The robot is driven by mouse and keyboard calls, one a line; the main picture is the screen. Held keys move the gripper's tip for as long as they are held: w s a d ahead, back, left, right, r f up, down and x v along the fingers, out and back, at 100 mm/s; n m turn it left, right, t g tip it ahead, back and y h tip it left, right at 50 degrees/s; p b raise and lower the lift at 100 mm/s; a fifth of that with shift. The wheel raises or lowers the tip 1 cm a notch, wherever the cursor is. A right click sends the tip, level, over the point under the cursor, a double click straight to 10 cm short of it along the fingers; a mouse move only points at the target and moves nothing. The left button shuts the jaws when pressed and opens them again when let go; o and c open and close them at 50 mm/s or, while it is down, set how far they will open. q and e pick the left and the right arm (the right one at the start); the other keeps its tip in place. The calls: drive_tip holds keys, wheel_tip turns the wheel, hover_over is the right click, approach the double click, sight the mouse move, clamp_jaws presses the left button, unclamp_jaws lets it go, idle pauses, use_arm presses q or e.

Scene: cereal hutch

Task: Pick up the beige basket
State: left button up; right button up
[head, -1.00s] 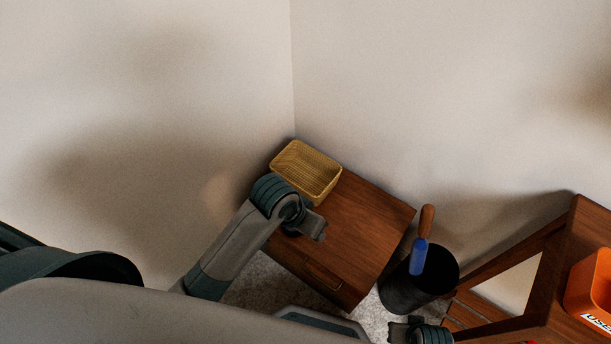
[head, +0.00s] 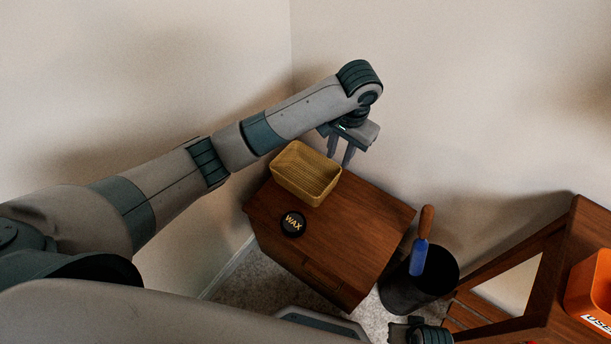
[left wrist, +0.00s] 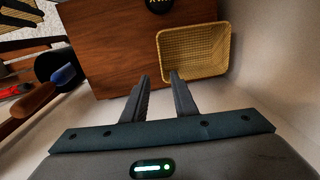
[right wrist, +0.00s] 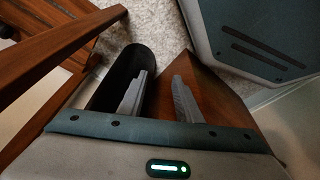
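The beige basket (head: 306,174) is a yellowish woven, open-topped box. It sits upright and empty at the back corner of a wooden cabinet top, near the wall. My left gripper (head: 341,158) is above the cabinet, at the basket's right end, pointing down. In the left wrist view the basket (left wrist: 194,54) lies beyond the open fingers (left wrist: 158,92), mostly to their right, with nothing between them. My right gripper (right wrist: 157,84) is open and empty near the black bin, low at the bottom of the head view.
The wooden cabinet (head: 350,235) carries a black round tin marked WAX (head: 293,223). An orange container (head: 591,285) sits on a wooden hutch at far right. Walls close in behind.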

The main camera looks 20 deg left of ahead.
sight(331, 183)
use_arm(q)
drive_tip(key=shift+w+a+r, duration=0.1)
drive_tip(key=shift+w+r, duration=0.05)
drive_tip(key=shift+r, duration=0.05)
drive_tip(key=shift+f, duration=0.15)
